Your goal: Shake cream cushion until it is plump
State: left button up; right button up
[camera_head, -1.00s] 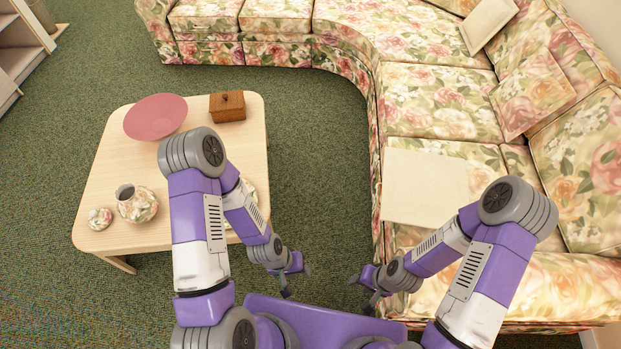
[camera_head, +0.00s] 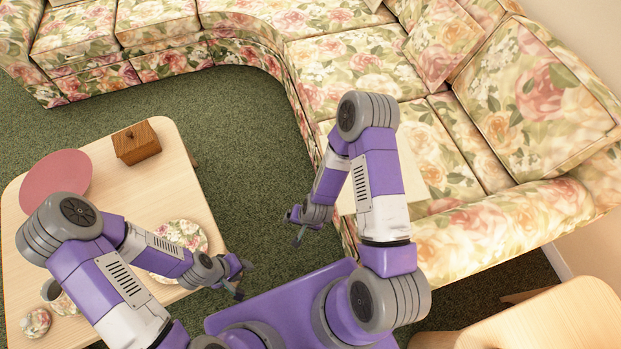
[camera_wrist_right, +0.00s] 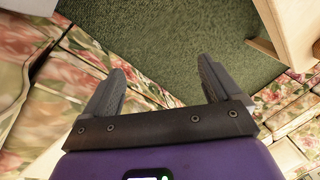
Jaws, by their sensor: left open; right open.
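A flat cream cushion (camera_head: 413,180) lies on the floral sofa seat in the head view, largely hidden behind my right arm. My left gripper (camera_head: 240,283) is open and empty near the right edge of the coffee table.
The floral corner sofa (camera_head: 350,65) curves around the carpet. Wooden furniture (camera_head: 560,320) stands at lower right. Carpet is clear between table and sofa.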

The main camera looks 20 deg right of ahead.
jog(key=shift+o, duration=0.3)
jog(key=w+d+f+m+t+h+b, duration=0.1)
jog(key=w+d+f+m+h, duration=0.1)
jog(key=w, duration=0.3)
jog(key=shift+w+d+f+m, duration=0.3)
jog(key=shift+d+f+m, duration=0.1)
jog(key=shift+m, duration=0.5)
jog(key=w+d+f+m+g+h+b, duration=0.1)
jog(key=w+d+m+h+b, duration=0.1)
jog(key=w+d+m+h, duration=0.5)
jog(key=w+d+f+m+h+b, duration=0.1)
jog(key=w+d+m+h+b, duration=0.15)
jog(key=m, duration=0.85)
jog(key=s+d+f+m+g, duration=0.1)
jog(key=m, duration=0.2)
jog(key=s+d+f+m+g+h+b, duration=0.1)
jog(key=s+d+m+g, duration=0.1)
jog(key=m, duration=0.1)
jog(key=s+d+f+m+g+h+b, duration=0.1)
jog(key=d+f+m+g, duration=0.1)
jog(key=m, duration=0.1)
jog(key=shift+s+d, duration=0.2)
jog(key=shift+s, duration=0.15)
jog(key=shift+s+d+f, duration=0.15)
jog(key=shift+d+f, duration=0.2)
jog(key=shift+d, duration=0.15)
jog(key=shift+d+f, duration=0.15)
grip_shut()
